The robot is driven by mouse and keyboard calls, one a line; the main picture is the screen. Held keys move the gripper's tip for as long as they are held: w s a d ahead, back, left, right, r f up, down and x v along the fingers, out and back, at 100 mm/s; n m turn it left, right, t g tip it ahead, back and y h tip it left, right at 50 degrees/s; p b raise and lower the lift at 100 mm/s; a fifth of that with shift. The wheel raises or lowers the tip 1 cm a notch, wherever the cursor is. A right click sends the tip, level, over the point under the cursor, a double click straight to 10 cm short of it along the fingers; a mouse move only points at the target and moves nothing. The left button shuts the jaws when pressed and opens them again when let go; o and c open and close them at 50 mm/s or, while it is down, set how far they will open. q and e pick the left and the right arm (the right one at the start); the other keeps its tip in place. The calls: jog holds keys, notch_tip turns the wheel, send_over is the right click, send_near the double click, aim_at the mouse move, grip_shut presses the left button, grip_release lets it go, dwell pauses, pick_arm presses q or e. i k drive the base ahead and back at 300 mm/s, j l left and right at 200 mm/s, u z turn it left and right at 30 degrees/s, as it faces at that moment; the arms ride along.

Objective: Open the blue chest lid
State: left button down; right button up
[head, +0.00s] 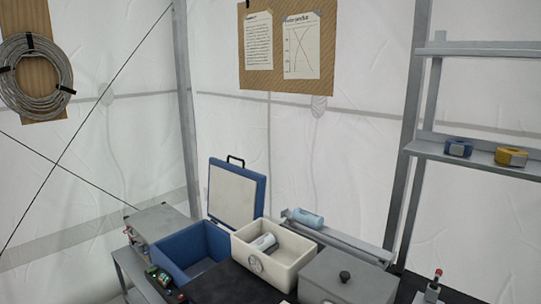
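The blue chest (172,268) stands on the table at the lower middle left. Its lid (238,192) is raised and leans slightly back, showing a pale inner panel, a blue rim and a black handle on its top edge. The chest's mouth is uncovered, and the visible part of its inside looks empty. Neither of my grippers is in the head view.
A white box (293,275) holding a light-blue cylinder (264,243) stands right of the chest. A grey lidded box (338,284) is farther right. Another blue cylinder (305,217) lies behind on a grey rail. A grey metal box (157,219) is left. Wall shelves (480,160) hold two rolls.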

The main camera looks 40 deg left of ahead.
aim_at(236, 194)
jog(key=k+j+z, duration=0.15)
jog(key=j, duration=0.3)
jog(key=k+j+z, duration=0.1)
jog(key=j, duration=0.35)
jog(key=k+j+z, duration=0.15)
jog(key=j, duration=0.25)
jog(key=k+j+z, duration=0.15)
jog(key=j, duration=0.25)
jog(key=k+j+z, duration=0.15)
jog(key=k+j, duration=0.2)
